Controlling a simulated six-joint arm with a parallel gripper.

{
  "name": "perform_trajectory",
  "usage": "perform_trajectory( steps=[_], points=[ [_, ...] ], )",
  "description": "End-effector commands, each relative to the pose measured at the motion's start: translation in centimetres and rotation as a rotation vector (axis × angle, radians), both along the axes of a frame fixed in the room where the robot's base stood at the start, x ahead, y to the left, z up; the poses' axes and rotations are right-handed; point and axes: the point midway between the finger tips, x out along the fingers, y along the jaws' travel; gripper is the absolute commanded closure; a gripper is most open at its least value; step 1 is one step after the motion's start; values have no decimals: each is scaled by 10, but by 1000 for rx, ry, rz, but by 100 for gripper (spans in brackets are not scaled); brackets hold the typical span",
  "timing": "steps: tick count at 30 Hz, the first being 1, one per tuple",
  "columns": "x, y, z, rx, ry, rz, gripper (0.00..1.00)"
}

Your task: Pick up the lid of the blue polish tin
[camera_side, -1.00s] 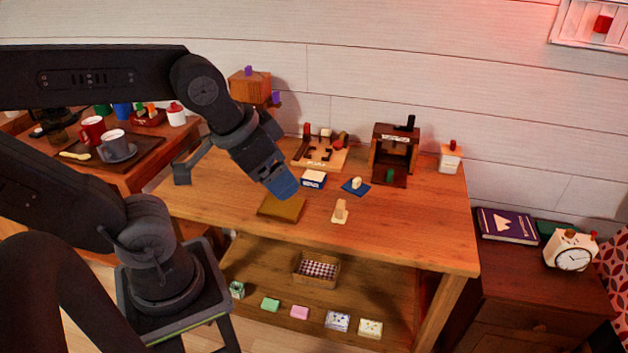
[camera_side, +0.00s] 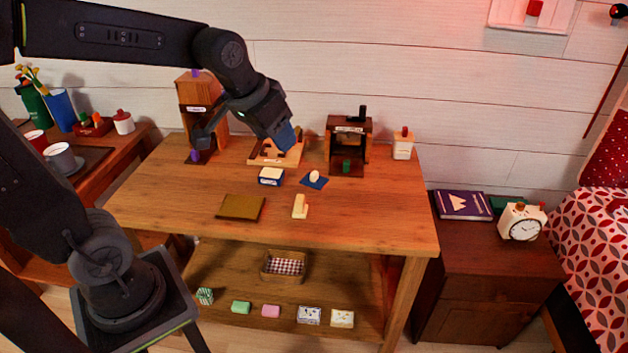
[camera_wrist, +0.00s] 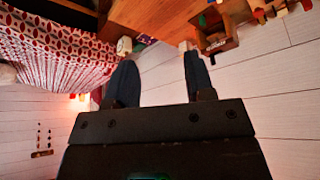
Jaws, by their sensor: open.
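My gripper (camera_side: 288,138) is raised above the back of the wooden table (camera_side: 370,215), in front of the toothed wooden board in the side view. Its blue fingers appear apart and empty. In the wrist view the open fingers (camera_wrist: 160,62) have nothing between them. I cannot make out a tin or its lid for certain. A small blue box with a cream top (camera_side: 271,176) and a flat blue square with a cream knob (camera_side: 314,179) stand mid-table, below and apart from my gripper. Neither shows clearly in the wrist view.
A brown flat pad (camera_side: 240,207) and a cream upright block (camera_side: 300,206) lie near the front. A tall wooden box (camera_side: 199,92), a wooden board (camera_side: 262,157), a dark open stand (camera_side: 348,124) and a white jar (camera_side: 403,144) line the back. The right front is clear.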

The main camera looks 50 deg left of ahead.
Motion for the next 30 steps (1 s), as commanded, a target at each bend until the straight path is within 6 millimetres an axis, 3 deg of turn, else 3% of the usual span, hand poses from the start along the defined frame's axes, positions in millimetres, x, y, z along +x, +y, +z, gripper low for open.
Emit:
perform_trajectory(
  steps=[3,8,15,21,30],
  points=[
    [50,27,-16,-3,21,51,51],
    [109,70,-49,-7,36,115,51],
    [177,143,-126,-13,57,210,51],
    [202,187,-185,-17,68,265,51],
    [214,204,-222,-18,72,281,51]
  ],
)
